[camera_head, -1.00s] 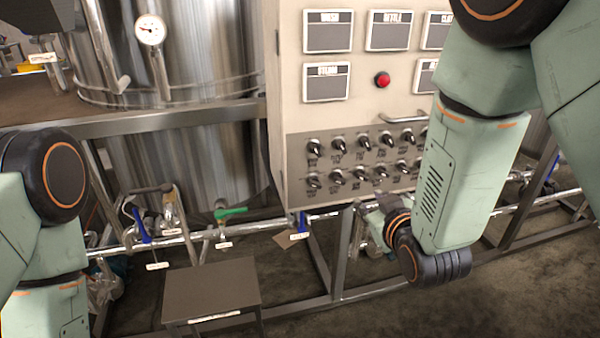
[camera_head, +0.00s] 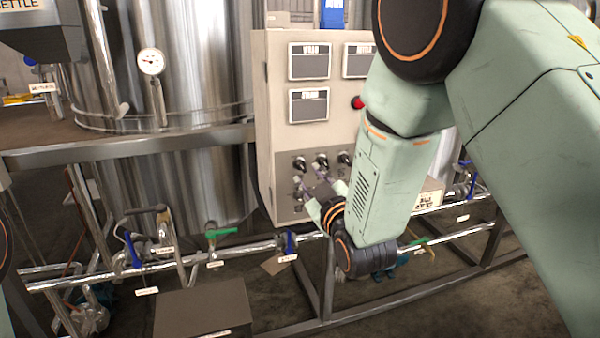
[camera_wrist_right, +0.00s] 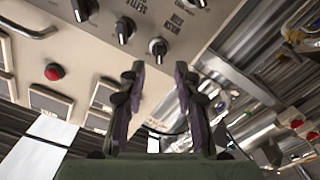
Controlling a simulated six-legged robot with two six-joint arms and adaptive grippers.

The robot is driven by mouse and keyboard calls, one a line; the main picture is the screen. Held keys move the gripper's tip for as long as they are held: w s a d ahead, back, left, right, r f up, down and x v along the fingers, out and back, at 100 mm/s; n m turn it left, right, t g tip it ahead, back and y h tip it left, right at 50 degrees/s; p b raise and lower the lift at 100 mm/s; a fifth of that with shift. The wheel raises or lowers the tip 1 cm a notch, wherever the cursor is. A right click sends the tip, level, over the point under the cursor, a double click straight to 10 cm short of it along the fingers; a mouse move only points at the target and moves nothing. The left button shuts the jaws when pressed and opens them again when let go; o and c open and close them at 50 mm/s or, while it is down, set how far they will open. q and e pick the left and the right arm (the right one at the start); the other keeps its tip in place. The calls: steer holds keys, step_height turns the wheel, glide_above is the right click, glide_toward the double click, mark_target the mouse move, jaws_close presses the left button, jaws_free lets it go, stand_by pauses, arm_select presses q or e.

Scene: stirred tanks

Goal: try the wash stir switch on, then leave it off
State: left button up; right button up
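The wash stir switch (camera_wrist_right: 158,48) is a black knob with a pale pointer, at the panel corner; the label beside it appears to read wash stir. In the head view it seems to be the top-left knob (camera_head: 299,163) of the control panel. My right gripper (camera_wrist_right: 160,70) has its two fingers apart, with the knob in the gap just beyond the tips; I see no contact. In the head view the right gripper (camera_head: 311,190) is in front of the lower left of the panel, hiding some lower knobs. My left gripper is out of view.
Other knobs (camera_wrist_right: 124,30) sit close beside the switch. A red button (camera_head: 358,102) and displays (camera_head: 309,106) are higher on the cabinet. Pipes with valves (camera_head: 210,235) run below, above a dark step (camera_head: 200,305). A steel tank (camera_head: 200,70) stands left.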

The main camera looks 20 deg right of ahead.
mark_target(303, 168)
steer(key=w, duration=0.3)
steer(key=shift+w+d+f, duration=0.2)
steer(key=shift+w+d, duration=0.1)
steer(key=shift+w, duration=0.1)
steer(key=shift+w+a+r, duration=0.1)
steer(key=shift+w+a, duration=0.15)
steer(key=shift+w, duration=0.35)
steer(key=shift+d, duration=0.1)
steer(key=shift+c, duration=0.2)
jaws_close()
